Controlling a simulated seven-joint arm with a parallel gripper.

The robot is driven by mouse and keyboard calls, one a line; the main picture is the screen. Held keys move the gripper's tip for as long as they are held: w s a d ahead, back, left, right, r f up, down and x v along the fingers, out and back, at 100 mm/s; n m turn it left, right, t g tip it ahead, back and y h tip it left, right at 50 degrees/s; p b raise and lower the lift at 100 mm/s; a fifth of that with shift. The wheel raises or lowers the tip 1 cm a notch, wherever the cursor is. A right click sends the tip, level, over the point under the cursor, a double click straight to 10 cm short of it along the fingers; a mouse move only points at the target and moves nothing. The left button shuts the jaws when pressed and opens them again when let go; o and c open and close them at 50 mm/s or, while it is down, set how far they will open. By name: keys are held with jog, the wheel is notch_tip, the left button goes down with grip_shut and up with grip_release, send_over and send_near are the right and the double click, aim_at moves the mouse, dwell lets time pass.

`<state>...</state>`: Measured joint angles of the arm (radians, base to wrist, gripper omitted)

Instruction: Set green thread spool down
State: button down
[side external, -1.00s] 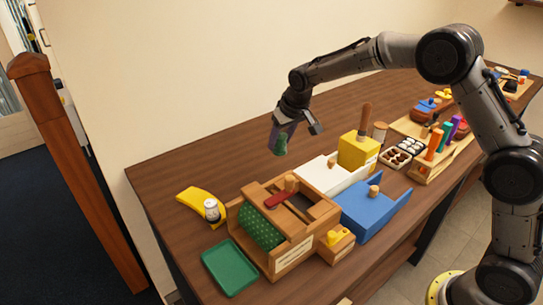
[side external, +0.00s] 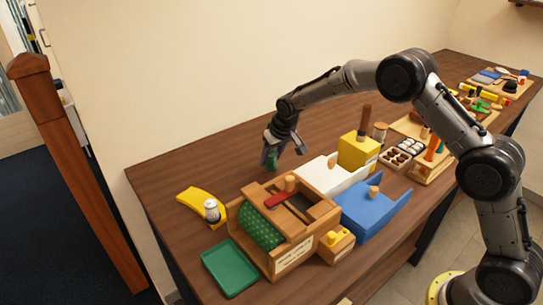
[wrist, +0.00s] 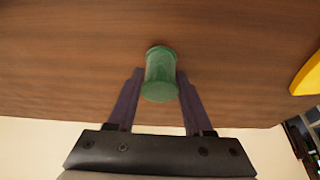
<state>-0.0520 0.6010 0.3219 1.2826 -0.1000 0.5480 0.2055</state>
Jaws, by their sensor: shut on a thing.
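The green thread spool (wrist: 160,75) is between the two purple fingers of my gripper (wrist: 160,88) in the wrist view, with a finger against each side. In the side external view the spool (side external: 271,158) is a small green shape at the tip of my gripper (side external: 275,152), partly hidden by a finger. My gripper is shut on it, low over the bare wood at the back of the table (side external: 160,180). I cannot tell whether the spool touches the table top.
A white block (side external: 325,177) and a yellow block (side external: 357,152) stand right of my gripper. A wooden box (side external: 290,225) with green dotted cloth, a green tray (side external: 230,268) and a yellow curved piece (side external: 200,202) are nearer the front. Bare table surrounds the spool.

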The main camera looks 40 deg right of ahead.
jog(key=shift+f, duration=0.15)
jog(key=shift+c, duration=1.5)
grip_release()
